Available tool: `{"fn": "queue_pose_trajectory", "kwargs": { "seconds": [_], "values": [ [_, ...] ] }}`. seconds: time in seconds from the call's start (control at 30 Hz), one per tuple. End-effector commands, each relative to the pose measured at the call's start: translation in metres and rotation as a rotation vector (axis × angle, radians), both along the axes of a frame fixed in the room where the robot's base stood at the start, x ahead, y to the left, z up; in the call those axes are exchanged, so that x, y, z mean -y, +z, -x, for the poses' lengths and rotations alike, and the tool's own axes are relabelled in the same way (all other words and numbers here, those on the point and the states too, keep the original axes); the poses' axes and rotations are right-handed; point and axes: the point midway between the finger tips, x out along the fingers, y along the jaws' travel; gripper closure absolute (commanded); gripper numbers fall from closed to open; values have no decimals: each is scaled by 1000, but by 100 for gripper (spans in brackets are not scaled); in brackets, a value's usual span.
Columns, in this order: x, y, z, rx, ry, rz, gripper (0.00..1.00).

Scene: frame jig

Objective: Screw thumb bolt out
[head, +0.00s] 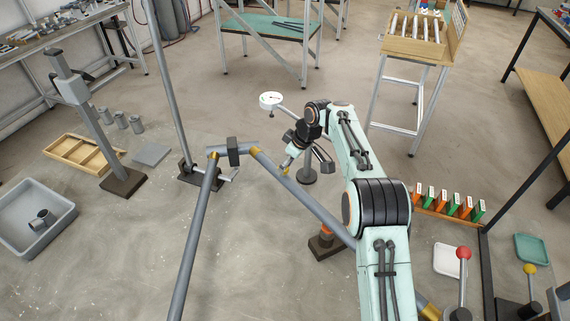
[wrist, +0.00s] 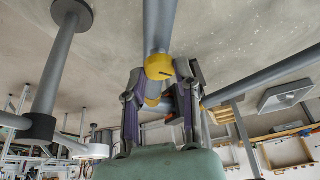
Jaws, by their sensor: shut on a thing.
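My gripper (wrist: 161,76) has its two fingers on either side of a round yellow head with a dark slot mark, which I take to be the thumb bolt (wrist: 158,67). The fingers are shut on it. In the head view my gripper (head: 287,169) is at the sloping grey frame tube (head: 310,202), with a small yellow spot at its tip. The wrist view shows a grey tube (wrist: 159,22) directly behind the yellow head. The bolt's shank and thread are hidden, so I cannot tell how deep it sits.
Gold lugs (head: 256,151) join the frame tubes, with a dark clamp block (head: 234,152) between them. A round dial on a stand (head: 271,100) is close behind my wrist. A grey bin (head: 62,211) and wooden tray (head: 68,146) lie left.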

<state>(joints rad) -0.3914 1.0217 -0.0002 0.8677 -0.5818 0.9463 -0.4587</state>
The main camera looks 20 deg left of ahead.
Motion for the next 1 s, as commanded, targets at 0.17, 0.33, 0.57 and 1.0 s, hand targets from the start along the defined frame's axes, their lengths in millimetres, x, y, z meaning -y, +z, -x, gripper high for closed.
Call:
{"fn": "queue_pose_trajectory", "kwargs": {
  "seconds": [0.17,0.33,0.57,1.0],
  "values": [
    [0,-2,-2,-2,143,-4,100],
    [0,-2,-2,-4,254,-3,100],
    [0,-2,-3,-3,352,-1,100],
    [0,-2,-3,-4,398,2,100]
  ]
}}
